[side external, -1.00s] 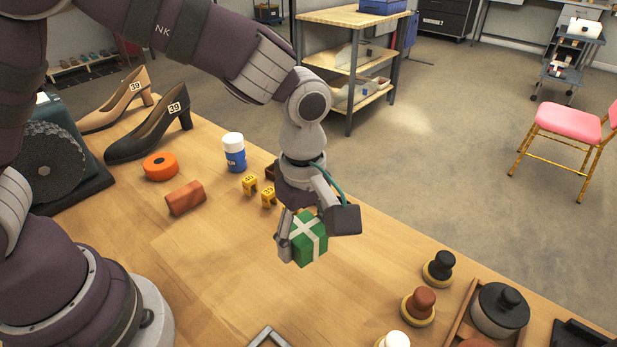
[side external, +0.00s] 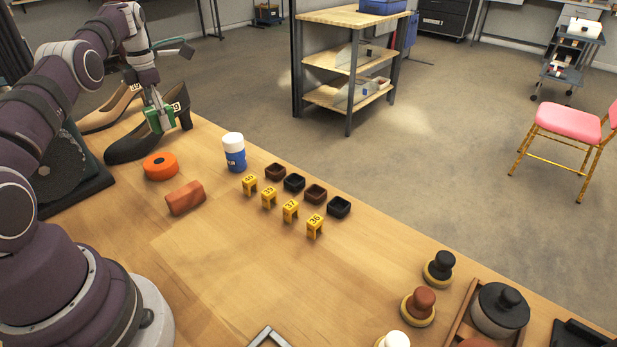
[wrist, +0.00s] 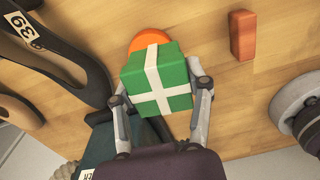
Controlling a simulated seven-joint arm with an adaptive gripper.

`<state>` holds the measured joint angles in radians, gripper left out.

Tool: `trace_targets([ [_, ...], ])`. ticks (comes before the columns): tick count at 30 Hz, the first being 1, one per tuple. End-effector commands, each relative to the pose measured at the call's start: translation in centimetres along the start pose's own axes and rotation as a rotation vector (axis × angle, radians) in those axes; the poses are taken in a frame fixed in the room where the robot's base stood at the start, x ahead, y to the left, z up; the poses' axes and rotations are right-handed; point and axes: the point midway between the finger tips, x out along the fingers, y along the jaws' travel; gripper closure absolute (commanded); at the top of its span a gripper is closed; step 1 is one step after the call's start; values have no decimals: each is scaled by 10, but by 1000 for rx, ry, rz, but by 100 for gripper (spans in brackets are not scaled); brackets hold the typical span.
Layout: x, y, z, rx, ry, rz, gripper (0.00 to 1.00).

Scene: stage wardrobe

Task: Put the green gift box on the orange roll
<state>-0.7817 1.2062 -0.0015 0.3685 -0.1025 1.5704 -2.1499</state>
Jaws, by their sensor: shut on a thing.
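The green gift box (side external: 157,118) with white ribbon is held between the fingers of my gripper (side external: 158,112), above the table and in front of the black shoe. In the wrist view the green gift box (wrist: 161,82) sits between both fingers of my gripper (wrist: 163,92). The orange roll (side external: 160,166) lies flat on the table, below the box and apart from it in the side view. In the wrist view only an edge of the orange roll (wrist: 146,40) shows past the box, which hides the rest.
The black shoe (side external: 139,146) stands close behind the roll, with a beige shoe (side external: 104,112) beyond. A red-brown block (side external: 185,198) lies in front of the roll. A white and blue bottle (side external: 234,152) stands to its right.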

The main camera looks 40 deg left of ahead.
Motion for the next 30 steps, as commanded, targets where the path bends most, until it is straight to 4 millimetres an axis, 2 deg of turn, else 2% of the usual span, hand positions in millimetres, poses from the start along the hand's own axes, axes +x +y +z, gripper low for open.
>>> trace_targets([
  [1,0,9,-11,-47,0,1,83],
  [5,4,20,-25,-107,0,0,83],
  [11,30,20,-26,-110,2,-1,83],
  [19,78,20,-25,-108,0,1,83],
  [30,83,20,-25,-107,-1,3,83],
])
